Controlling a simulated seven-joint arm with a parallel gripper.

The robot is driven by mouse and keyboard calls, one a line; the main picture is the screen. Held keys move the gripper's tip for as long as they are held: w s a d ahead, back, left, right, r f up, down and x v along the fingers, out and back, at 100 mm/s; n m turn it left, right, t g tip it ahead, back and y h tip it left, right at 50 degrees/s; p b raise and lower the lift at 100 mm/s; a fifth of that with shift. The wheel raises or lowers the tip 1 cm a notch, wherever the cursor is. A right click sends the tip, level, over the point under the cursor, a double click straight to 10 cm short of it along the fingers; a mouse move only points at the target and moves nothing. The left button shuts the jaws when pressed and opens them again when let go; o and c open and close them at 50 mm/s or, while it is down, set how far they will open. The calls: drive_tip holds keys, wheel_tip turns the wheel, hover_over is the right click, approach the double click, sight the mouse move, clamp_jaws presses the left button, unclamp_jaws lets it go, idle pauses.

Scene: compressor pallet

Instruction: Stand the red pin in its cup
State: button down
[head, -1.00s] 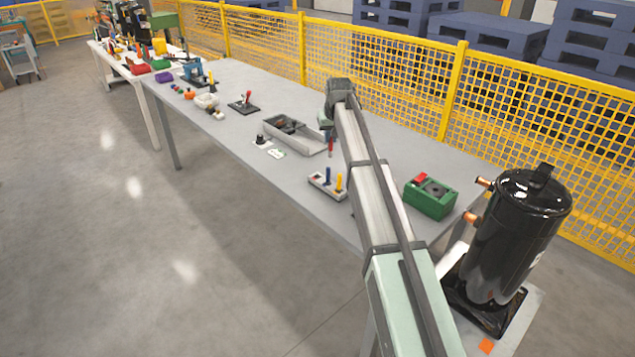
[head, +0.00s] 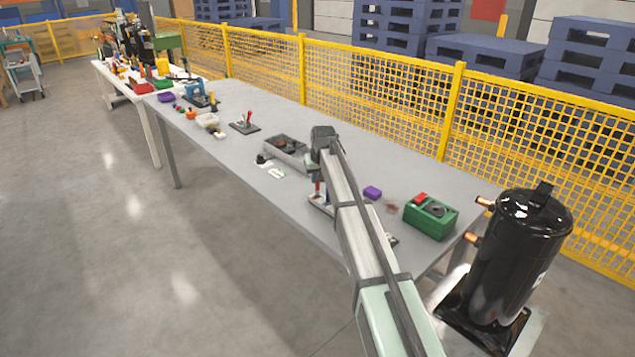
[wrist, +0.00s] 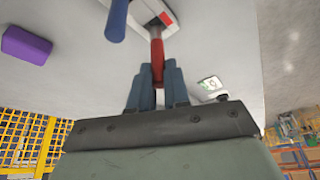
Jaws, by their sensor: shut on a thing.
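My gripper (wrist: 157,78) is shut on the red pin (wrist: 157,55), which points away from the fingers towards the pale pin block (wrist: 142,10). In the head view the red pin (head: 317,187) shows just left of my arm, over the block (head: 318,203). The block has a red square beside the pin's far end. I cannot tell whether that end is in a cup, touching or just above it. A blue pin (wrist: 116,20) stands in the block, close to the left of the red pin. My arm hides much of the block in the head view.
A purple block (head: 372,192) lies right of my arm, with a green box (head: 431,216) beyond it. A grey tray (head: 287,150) is behind the pin block. A black compressor (head: 518,255) stands at the right. The table's front edge is close.

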drive_tip(key=shift+f, duration=1)
drive_tip(key=c, duration=1.1)
unclamp_jaws()
drive_tip(key=shift+f, duration=0.1)
drive_tip(key=v, duration=1.2)
